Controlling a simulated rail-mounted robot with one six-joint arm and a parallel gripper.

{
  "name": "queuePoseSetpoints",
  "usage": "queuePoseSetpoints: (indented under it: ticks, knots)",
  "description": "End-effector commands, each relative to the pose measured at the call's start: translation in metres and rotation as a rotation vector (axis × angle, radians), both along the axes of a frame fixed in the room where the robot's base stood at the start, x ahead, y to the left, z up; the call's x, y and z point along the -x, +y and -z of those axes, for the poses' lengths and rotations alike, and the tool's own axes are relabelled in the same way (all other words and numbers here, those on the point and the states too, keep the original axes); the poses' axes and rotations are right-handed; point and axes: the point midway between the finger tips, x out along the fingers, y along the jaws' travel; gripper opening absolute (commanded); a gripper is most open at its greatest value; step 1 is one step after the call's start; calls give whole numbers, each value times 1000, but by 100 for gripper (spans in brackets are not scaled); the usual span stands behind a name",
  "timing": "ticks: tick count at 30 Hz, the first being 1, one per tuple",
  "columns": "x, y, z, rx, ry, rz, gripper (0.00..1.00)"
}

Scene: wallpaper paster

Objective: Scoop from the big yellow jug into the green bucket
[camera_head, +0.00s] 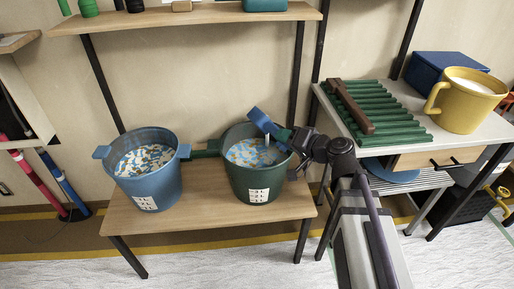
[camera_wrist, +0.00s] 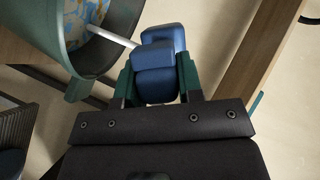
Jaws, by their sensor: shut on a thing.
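The big yellow jug (camera_head: 462,108) stands upright on the white-topped table at the right, with pale contents near its rim. The green bucket (camera_head: 258,188) stands on the wooden bench, filled with blue, orange and white speckled contents; its wall shows at the upper left of the wrist view (camera_wrist: 128,22). My gripper (camera_wrist: 157,78) is shut on the blue handle (camera_wrist: 158,60) of a tool. A pale rod (camera_wrist: 113,37) runs from this handle into the green bucket, where its lower end is hidden. In the head view the blue handle (camera_head: 259,118) is tilted above the bucket's rim.
A blue bucket (camera_head: 146,192) with similar contents stands left on the wooden bench (camera_head: 215,215). A green slatted rack (camera_head: 385,115) with a brown bar and a dark blue box (camera_head: 440,68) are beside the jug. A shelf (camera_head: 185,17) hangs above the buckets.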

Motion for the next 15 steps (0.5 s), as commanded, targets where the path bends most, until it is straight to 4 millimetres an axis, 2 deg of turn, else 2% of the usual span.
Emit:
queuePoseSetpoints:
  ticks: [1,15]
  knots:
    - [-2,-2,6,-61,44,4,10]
    - [-1,-4,16,-582,429,63,10]
